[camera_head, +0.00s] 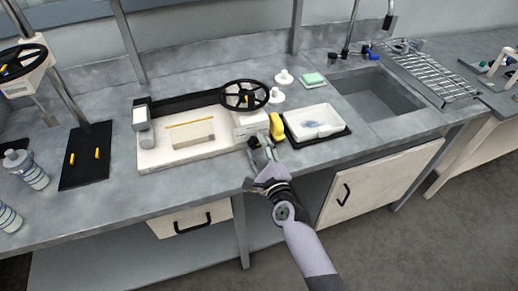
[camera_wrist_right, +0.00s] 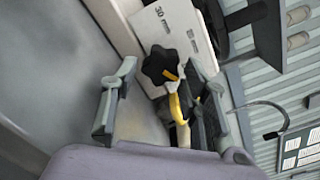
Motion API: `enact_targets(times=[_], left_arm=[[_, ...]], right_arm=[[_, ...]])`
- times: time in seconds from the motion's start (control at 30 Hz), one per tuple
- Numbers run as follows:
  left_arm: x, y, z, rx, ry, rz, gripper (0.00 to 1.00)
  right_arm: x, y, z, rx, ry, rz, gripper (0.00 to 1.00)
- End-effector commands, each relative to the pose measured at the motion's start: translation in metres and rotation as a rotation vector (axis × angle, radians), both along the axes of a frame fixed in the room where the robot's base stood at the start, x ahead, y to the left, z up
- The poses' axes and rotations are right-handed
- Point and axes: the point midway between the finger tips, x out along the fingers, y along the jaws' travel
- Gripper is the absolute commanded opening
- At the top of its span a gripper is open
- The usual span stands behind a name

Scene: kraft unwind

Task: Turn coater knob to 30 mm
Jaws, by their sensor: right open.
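The coater (camera_head: 185,140) is a pale machine with a black handwheel (camera_head: 244,95) on the counter, left of the white tray. In the right wrist view its black lobed knob (camera_wrist_right: 159,65) sits on a white panel (camera_wrist_right: 181,28) printed "30 mm". My right gripper (camera_head: 262,150) is at the coater's front right corner; the knob cannot be made out in the head view. In the wrist view the right gripper (camera_wrist_right: 162,72) is open, with the knob beyond and between its fingertips. I cannot tell whether they touch it. My left gripper is out of view.
A yellow object (camera_head: 277,127) lies beside the right gripper. A white tray (camera_head: 312,121) on a black base stands to its right, then a sink (camera_head: 375,95). A black mat (camera_head: 85,172) and bottles (camera_head: 28,170) are on the left. The counter in front of the coater is clear.

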Motion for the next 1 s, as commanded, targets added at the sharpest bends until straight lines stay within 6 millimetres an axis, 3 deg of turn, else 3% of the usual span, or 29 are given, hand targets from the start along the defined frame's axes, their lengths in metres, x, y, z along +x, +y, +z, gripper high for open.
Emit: enact_targets(times=[0.13, 0.67, 1.0], left_arm=[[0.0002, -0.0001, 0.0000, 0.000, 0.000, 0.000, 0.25], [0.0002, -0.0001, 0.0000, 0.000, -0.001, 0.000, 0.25], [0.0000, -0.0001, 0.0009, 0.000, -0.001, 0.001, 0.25]], right_arm=[[-0.0003, 0.0001, 0.0001, 0.000, 0.000, 0.000, 0.41], [-0.0004, -0.0001, 0.0001, 0.000, 0.000, 0.000, 0.06], [-0.0004, -0.0003, 0.0005, -0.044, -0.014, 0.000, 0.05]])
